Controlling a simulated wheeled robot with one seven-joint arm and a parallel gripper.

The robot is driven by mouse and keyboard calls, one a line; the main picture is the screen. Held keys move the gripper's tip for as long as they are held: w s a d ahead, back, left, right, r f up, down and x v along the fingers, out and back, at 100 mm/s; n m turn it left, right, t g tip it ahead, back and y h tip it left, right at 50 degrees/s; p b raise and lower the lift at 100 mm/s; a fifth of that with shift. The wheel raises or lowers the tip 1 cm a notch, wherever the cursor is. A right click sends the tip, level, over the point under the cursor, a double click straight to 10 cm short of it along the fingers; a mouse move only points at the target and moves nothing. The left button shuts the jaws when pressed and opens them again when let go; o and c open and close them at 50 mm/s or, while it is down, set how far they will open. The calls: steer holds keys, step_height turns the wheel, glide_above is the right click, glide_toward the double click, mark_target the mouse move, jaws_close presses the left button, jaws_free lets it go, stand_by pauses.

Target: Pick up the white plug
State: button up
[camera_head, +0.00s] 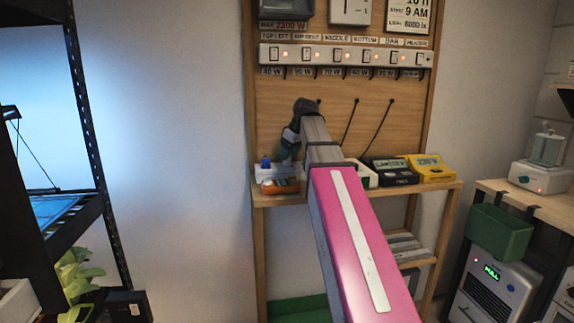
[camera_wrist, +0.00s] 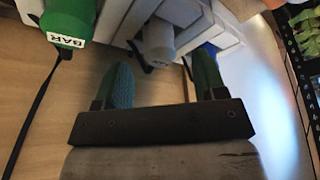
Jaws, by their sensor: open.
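A white plug (camera_wrist: 158,40) shows in the wrist view, between and just beyond the two finger tips. It stands against pale blocky shapes whose nature I cannot tell. My gripper (camera_wrist: 162,75) is open, with one dark green finger on each side of the plug's line and nothing clamped between them. In the head view my gripper (camera_head: 289,143) is over the back of the wooden bench, in front of the board; the white plug cannot be made out there.
A green plug (camera_wrist: 70,18) labelled BAR, with a black cord, is left of the fingers. A power strip (camera_head: 345,56) with several switches runs along the board. Black (camera_head: 389,171) and yellow (camera_head: 430,168) meters stand on the bench (camera_head: 440,187). A dark rack (camera_head: 85,110) stands left.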

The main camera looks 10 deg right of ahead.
steer(key=shift+x, duration=1.4)
steer(key=c, duration=1)
steer(key=shift+c, duration=0.2)
steer(key=shift+r, duration=0.15)
